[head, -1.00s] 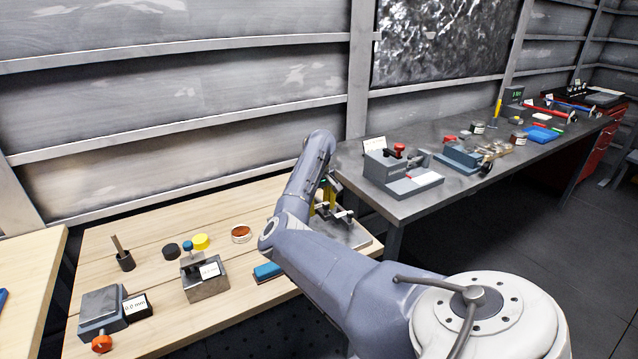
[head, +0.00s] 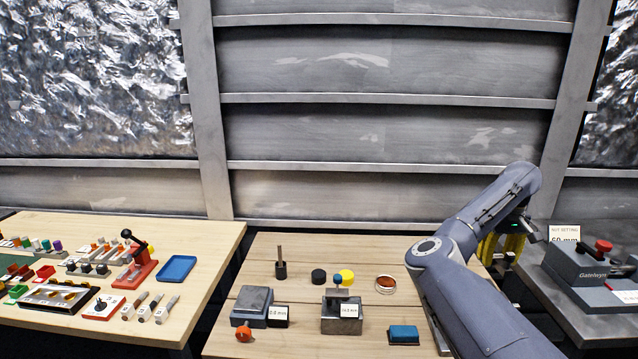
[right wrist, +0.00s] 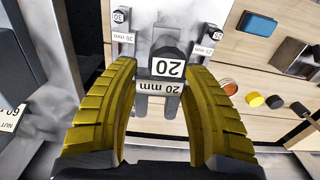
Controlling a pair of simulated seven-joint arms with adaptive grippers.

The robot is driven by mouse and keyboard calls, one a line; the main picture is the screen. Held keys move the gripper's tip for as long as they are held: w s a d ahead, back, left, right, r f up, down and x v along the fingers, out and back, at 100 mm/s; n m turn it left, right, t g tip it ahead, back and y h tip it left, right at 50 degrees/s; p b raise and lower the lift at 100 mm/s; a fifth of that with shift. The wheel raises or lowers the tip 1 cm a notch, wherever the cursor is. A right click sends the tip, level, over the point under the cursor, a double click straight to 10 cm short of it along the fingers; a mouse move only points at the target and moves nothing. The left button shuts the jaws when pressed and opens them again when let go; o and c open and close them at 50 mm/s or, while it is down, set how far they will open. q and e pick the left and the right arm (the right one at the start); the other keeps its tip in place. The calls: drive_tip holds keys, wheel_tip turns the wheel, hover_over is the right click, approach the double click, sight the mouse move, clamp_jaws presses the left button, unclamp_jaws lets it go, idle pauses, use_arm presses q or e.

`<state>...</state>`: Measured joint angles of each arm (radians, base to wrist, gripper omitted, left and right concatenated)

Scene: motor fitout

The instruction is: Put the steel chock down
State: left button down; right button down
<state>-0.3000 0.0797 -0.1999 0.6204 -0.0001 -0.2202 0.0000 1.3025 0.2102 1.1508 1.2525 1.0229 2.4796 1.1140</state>
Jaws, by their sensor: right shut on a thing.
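My right gripper (right wrist: 158,78) has ribbed yellow fingers, shut on the steel chock (right wrist: 172,104), a grey forked piece with a dark top and tags reading 20 and 20 mm. Beyond it is a light metal plate (right wrist: 150,20) with similar pieces tagged 30 mm (right wrist: 121,16) and 25 mm (right wrist: 213,35). Whether the chock touches the plate is not clear. In the head view the right gripper (head: 503,246) is at the right end of the middle wooden table, partly behind my forearm, fingers downward; the chock is hard to make out there. My left gripper is not in view.
The wooden table (head: 300,250) holds a grey block with a 0.0 mm tag (head: 252,303), a steel block (head: 341,322), a blue block (head: 403,335) and an orange-filled dish (head: 386,284). A grey Gatelwyn fixture (head: 590,270) stands on the right bench. A crowded table stands left.

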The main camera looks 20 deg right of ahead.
drive_tip(key=s+a+r+m, duration=0.1)
drive_tip(key=s+r, duration=0.5)
drive_tip(key=s, duration=0.3)
drive_tip(key=s+a+r+m, duration=0.1)
drive_tip(key=s+r, duration=0.6)
drive_tip(key=s, duration=0.2)
drive_tip(key=s+a+r+m, duration=0.1)
drive_tip(key=s+a+r, duration=0.3)
drive_tip(key=s+a, duration=0.2)
drive_tip(key=s+a+r+m, duration=0.1)
drive_tip(key=s+a+r, duration=0.4)
drive_tip(key=a, duration=0.5)
drive_tip(key=shift+s+a+r+m, duration=0.2)
drive_tip(key=shift+s+m, duration=0.2)
drive_tip(key=shift+s, duration=0.05)
drive_tip(key=shift+f, duration=0.1)
